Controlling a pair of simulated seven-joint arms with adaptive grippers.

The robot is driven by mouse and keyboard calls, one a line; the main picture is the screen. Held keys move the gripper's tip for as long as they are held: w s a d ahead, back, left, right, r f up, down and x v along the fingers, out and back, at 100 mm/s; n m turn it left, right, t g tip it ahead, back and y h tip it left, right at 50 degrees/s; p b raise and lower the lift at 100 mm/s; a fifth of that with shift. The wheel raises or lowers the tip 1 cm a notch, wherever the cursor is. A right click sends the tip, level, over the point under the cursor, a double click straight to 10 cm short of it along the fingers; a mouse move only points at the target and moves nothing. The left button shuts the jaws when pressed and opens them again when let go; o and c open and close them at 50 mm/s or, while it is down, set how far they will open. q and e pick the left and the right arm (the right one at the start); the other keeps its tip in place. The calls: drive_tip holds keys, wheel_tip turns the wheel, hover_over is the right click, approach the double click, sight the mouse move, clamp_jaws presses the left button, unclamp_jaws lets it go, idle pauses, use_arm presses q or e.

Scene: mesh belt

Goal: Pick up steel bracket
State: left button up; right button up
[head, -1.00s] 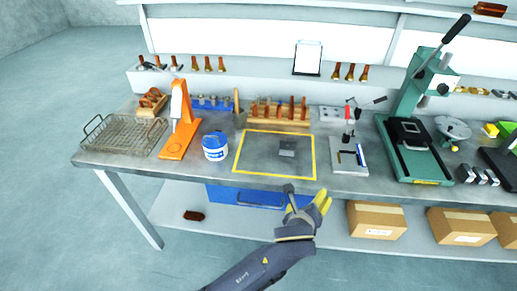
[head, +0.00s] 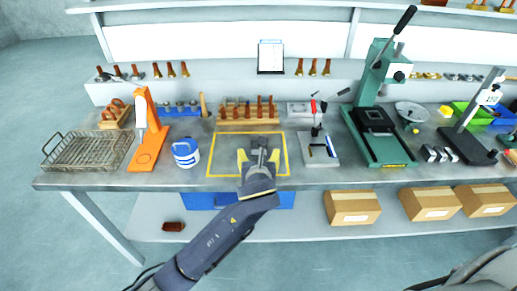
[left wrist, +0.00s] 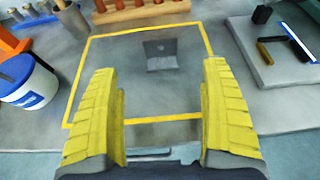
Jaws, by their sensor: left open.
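The steel bracket (left wrist: 163,58) is a small grey L-shaped piece with a hole in its raised plate. It rests on the bench inside the yellow outlined square (left wrist: 207,38), towards the far side. My left gripper (head: 258,155) is over the near part of the square in the head view. Its yellow fingers are spread and empty, and in the left wrist view (left wrist: 160,78) the bracket shows ahead, between and beyond the fingertips, not touched. In the head view the gripper largely hides the bracket. My right gripper is not in view.
A wooden rack (head: 247,124) lies behind. A toggle-clamp fixture (head: 318,148) and a green press (head: 380,140) stand to the right. The square around the bracket is clear.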

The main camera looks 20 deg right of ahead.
sight(254, 150)
use_arm(q)
drive_tip(key=shift+x, duration=5.65)
drive_tip(key=shift+f, duration=0.1)
drive_tip(key=shift+c, duration=0.4)
drive_tip(key=c, duration=1.3)
